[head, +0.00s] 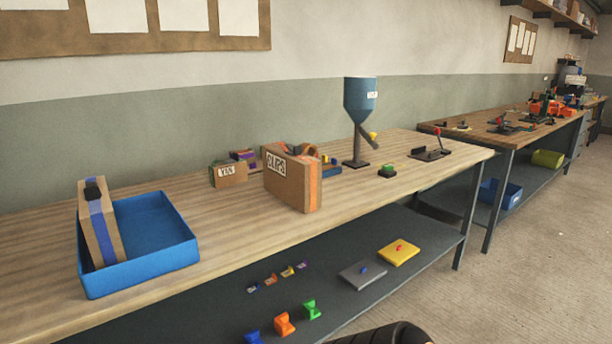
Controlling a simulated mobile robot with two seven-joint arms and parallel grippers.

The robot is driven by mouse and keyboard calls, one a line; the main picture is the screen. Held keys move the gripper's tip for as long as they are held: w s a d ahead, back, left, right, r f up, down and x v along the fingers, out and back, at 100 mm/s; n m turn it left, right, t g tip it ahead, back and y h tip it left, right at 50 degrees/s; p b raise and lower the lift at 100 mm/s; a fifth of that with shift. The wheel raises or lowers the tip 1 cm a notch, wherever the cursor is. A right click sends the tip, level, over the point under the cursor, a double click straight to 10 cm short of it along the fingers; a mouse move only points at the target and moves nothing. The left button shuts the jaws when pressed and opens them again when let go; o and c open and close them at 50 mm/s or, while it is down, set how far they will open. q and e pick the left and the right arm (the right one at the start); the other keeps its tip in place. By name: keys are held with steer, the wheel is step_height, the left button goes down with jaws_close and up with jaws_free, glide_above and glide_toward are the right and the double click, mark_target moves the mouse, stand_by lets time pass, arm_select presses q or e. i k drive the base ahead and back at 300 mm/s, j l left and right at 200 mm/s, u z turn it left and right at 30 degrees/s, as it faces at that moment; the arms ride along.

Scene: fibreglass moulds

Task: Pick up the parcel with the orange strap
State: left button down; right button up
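The parcel with the orange strap (290,187) is a brown cardboard box with a white label on its front. It stands upright on the near wooden bench (215,222), close to the front edge. The orange strap (315,187) runs down its right side. Something brown and dark shows at its top; I cannot tell whether it belongs to the parcel. Neither of my grippers shows in the head view.
A parcel with a blue-violet strap (101,222) leans in a blue tray (160,268) at left. A small labelled box (228,174) stands behind the orange-strapped parcel. A blue hopper (360,101) stands right. Coloured pieces lie on the lower shelf (335,300).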

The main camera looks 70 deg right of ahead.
mark_target(297, 181)
steer(key=z, duration=1.4)
steer(key=i+z, duration=0.15)
steer(key=z, duration=1.15)
steer(key=i+j, duration=0.4)
steer(key=j, duration=0.15)
steer(key=i+j, duration=0.35)
steer(key=j, duration=0.15)
steer(key=l+u, duration=0.3)
steer(key=l, duration=0.2)
steer(key=i+l, duration=0.05)
